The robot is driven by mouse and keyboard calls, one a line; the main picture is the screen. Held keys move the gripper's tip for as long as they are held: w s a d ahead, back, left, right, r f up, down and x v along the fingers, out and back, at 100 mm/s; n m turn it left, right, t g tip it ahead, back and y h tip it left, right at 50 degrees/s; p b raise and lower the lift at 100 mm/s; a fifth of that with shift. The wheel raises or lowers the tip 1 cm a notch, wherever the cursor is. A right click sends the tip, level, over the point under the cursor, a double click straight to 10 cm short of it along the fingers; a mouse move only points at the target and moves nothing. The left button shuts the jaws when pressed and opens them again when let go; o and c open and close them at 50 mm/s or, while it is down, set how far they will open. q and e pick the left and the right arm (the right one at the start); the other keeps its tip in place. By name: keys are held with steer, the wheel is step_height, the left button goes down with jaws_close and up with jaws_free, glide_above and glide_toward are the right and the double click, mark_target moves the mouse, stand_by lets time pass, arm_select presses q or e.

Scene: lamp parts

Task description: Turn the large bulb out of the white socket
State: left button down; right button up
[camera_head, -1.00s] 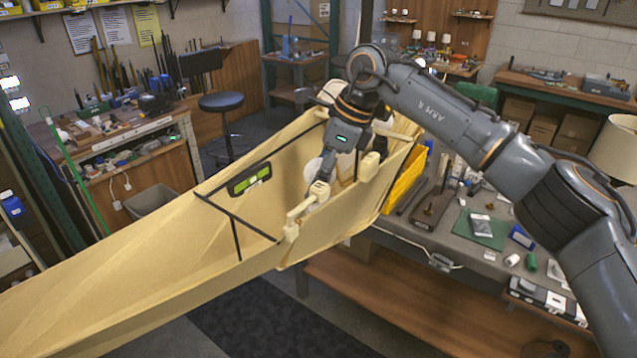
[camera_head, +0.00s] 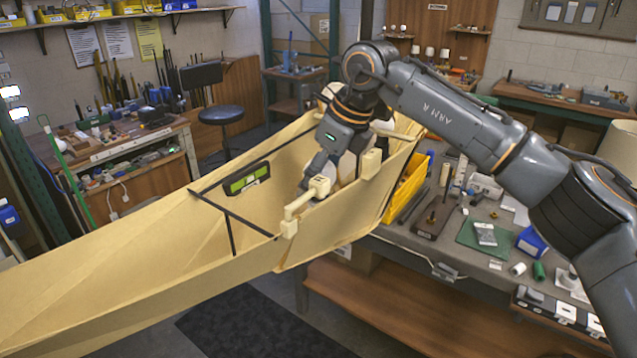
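My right gripper (camera_head: 312,183) reaches down from the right arm into a long beige hull-like shell (camera_head: 130,275). Its fingers are small and partly hidden by the shell's rim and a beige bracket (camera_head: 300,203), so I cannot tell whether they are open or shut. A whitish rounded form (camera_head: 347,166) shows just behind the gripper inside the shell; it may be the large bulb, but the gripper and arm cover much of it. I cannot make out the white socket. My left gripper is not in view.
A green level-like tool (camera_head: 247,178) sits on the shell's inner wall. A grey workbench (camera_head: 455,250) at right holds a yellow bin (camera_head: 408,190), a green mat (camera_head: 485,236) and small parts. A lampshade (camera_head: 615,155) stands at the right edge. A stool (camera_head: 221,115) stands behind.

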steer(key=shift+f+m+t+h+b, duration=0.15)
steer(key=shift+m+t+b, duration=0.15)
steer(key=shift+m+b, duration=0.5)
steer(key=shift+m+t+h+b, duration=0.15)
steer(key=shift+m+t+b, duration=0.15)
steer(key=shift+m+b, duration=0.85)
steer(key=shift+m, duration=0.55)
steer(key=c, duration=0.8)
steer(key=shift+r+n+g+p, duration=0.15)
steer(key=shift+n+g+p, duration=0.1)
steer(key=shift+n+p, duration=0.8)
steer(key=shift+r+n+g+p, duration=0.1)
steer(key=shift+n+g+p, duration=0.15)
steer(key=shift+n+p, duration=0.8)
steer(key=shift+n+g+y+p, duration=0.4)
steer(key=shift+n+y+p, duration=0.1)
steer(key=shift+n+p, duration=0.65)
steer(key=shift+f+n, duration=0.1)
steer(key=shift+n, duration=0.15)
